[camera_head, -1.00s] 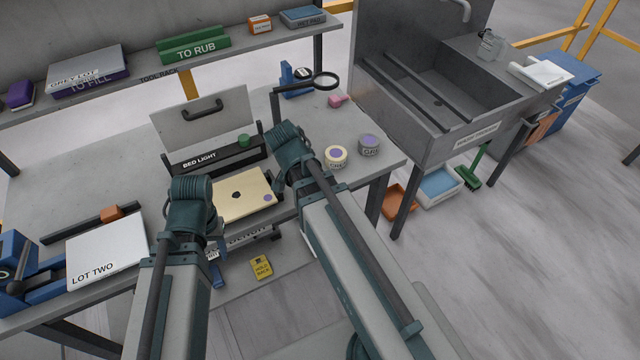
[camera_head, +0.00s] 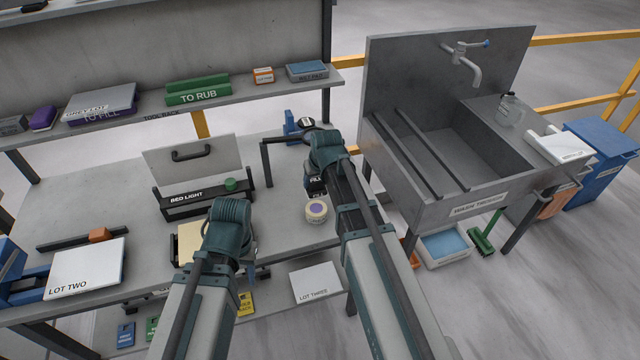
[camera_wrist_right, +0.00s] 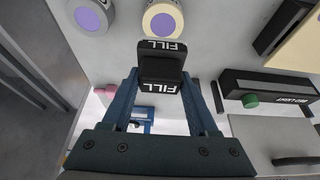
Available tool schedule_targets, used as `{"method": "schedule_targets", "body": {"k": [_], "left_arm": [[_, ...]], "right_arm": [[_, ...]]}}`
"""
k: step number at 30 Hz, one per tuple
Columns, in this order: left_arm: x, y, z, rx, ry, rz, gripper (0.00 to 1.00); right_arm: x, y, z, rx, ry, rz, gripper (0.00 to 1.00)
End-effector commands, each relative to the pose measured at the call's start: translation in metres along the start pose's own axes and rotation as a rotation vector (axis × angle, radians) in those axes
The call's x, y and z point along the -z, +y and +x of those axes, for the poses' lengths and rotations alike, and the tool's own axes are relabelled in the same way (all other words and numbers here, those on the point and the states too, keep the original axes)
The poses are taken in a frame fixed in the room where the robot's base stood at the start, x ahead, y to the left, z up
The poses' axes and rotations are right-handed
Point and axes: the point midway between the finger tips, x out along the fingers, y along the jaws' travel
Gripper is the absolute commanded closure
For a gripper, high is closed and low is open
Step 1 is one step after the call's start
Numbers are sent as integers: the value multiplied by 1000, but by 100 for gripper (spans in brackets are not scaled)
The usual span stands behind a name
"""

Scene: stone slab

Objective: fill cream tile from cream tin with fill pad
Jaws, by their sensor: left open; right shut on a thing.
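The fill pad, a black block lettered FILL, is in my right gripper (camera_wrist_right: 160,92), whose blue fingers are shut on it; the pad (camera_wrist_right: 161,70) shows clearly in the right wrist view. In the head view the pad (camera_head: 316,186) is just behind the cream tin (camera_head: 316,211), a round tin with a purple dot on top. The tin (camera_wrist_right: 163,19) lies just beyond the pad in the wrist view. The cream tile (camera_head: 188,243) is mostly hidden behind my left arm; its edge (camera_wrist_right: 298,48) shows at right in the wrist view. My left gripper (camera_head: 250,247) is open, largely hidden by its wrist.
A grey tin (camera_wrist_right: 91,14) with a purple dot stands beside the cream tin. The bed light (camera_head: 205,200) stands behind the tile, with a green knob. A white LOT TWO slab (camera_head: 88,265) lies at left. The wash trough (camera_head: 440,150) is at right.

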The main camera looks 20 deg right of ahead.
Motion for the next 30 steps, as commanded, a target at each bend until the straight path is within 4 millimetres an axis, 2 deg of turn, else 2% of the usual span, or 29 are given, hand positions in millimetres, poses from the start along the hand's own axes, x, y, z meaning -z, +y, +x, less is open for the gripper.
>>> {"method": "schedule_targets", "body": {"k": [8,24,30], "left_arm": [[0,1,8,0,0,0,50],[3,6,57,0,0,-1,50],[4,6,61,0,0,-1,50]], "right_arm": [[-4,0,8,-1,0,1,85],[-22,0,53,-1,-1,2,85],[-24,0,56,-1,-1,2,85]]}}
